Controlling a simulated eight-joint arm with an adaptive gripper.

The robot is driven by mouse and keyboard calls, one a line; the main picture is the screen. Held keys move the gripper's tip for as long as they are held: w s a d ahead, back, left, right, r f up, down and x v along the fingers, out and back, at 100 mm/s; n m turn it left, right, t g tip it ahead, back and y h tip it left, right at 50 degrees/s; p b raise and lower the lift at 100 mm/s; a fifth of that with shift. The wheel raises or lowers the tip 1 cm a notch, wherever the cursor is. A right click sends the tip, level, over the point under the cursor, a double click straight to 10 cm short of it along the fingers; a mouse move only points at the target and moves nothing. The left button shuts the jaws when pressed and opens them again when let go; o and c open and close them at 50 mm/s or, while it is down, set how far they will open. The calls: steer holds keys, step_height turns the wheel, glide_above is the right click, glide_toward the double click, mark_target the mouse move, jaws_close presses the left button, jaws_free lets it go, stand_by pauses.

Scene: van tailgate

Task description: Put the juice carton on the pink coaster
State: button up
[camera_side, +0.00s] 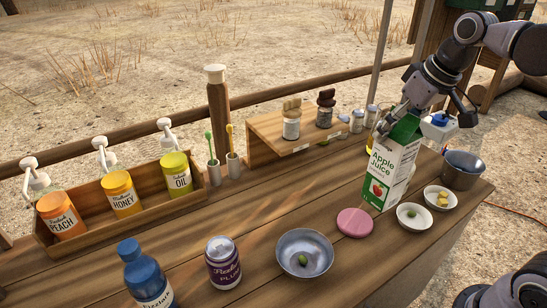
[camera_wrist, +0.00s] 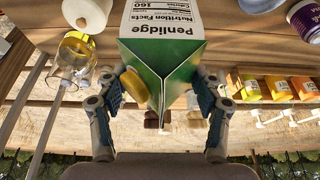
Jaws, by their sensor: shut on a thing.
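The juice carton (camera_side: 390,172) is white and green with an "Apple Juice" label. It is upright at the right of the table in the side view, just behind and right of the pink coaster (camera_side: 355,222). I cannot tell whether its base touches the table. The flat, round coaster has nothing on it. My gripper (camera_side: 402,122) comes from above and is shut on the carton's green gabled top. In the wrist view, the carton (camera_wrist: 160,45) sits between the two fingers of my gripper (camera_wrist: 162,98), with its yellow cap (camera_wrist: 135,86) near the left finger. The coaster is not seen there.
Two small white bowls (camera_side: 413,217) (camera_side: 442,198) and a metal cup (camera_side: 462,170) stand right of the carton. A metal bowl (camera_side: 305,253), purple jar (camera_side: 223,262) and blue bottle (camera_side: 147,273) stand toward the front. A wooden shelf (camera_side: 262,142) with jars is behind.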

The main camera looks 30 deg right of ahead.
steer(key=w+a+f, duration=0.2)
steer(key=a+f, duration=0.2)
steer(key=f, duration=0.2)
steer(key=shift+w+f, duration=0.2)
steer(key=shift+f, duration=0.3)
steer(key=o, duration=1.8)
steer(key=v, duration=1.2)
steer(key=shift+x, duration=6.05)
